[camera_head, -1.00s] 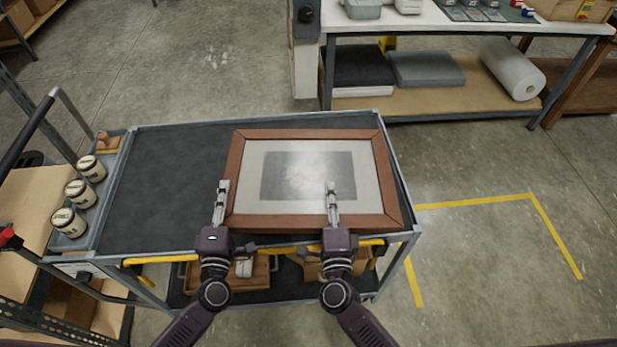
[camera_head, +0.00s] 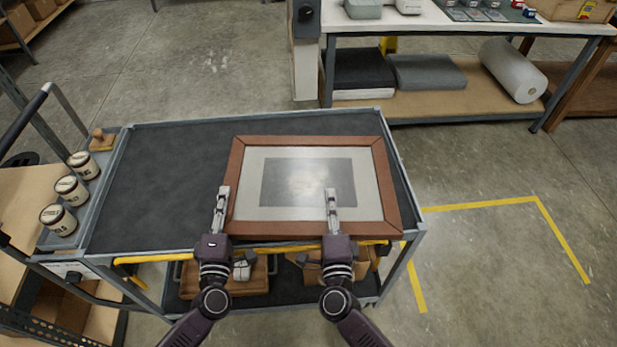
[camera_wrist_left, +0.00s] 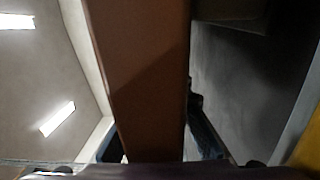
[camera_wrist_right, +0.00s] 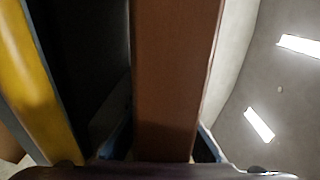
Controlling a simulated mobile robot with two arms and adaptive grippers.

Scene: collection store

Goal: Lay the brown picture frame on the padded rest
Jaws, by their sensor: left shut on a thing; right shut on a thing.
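The brown picture frame (camera_head: 238,170), with a pale mount and a grey picture behind shiny glass, is over the right part of the cart's dark grey top (camera_head: 165,185). I cannot tell whether it touches that top. My left gripper (camera_head: 222,200) is shut on its near left part, and my right gripper (camera_head: 332,200) on its near side, right of the middle. The brown rail fills the middle of the left wrist view (camera_wrist_left: 140,80) and the right wrist view (camera_wrist_right: 172,80). No separate padded rest is clearly identifiable; the frame may hide it.
Several labelled jars (camera_head: 70,188) stand in the cart's left side tray. A yellow bar (camera_head: 160,257) runs along the cart's near edge. Behind is a bench (camera_head: 440,20) with dark and grey pads (camera_head: 428,72) and a white roll (camera_head: 512,77) on its lower shelf. The cart top's left half is clear.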

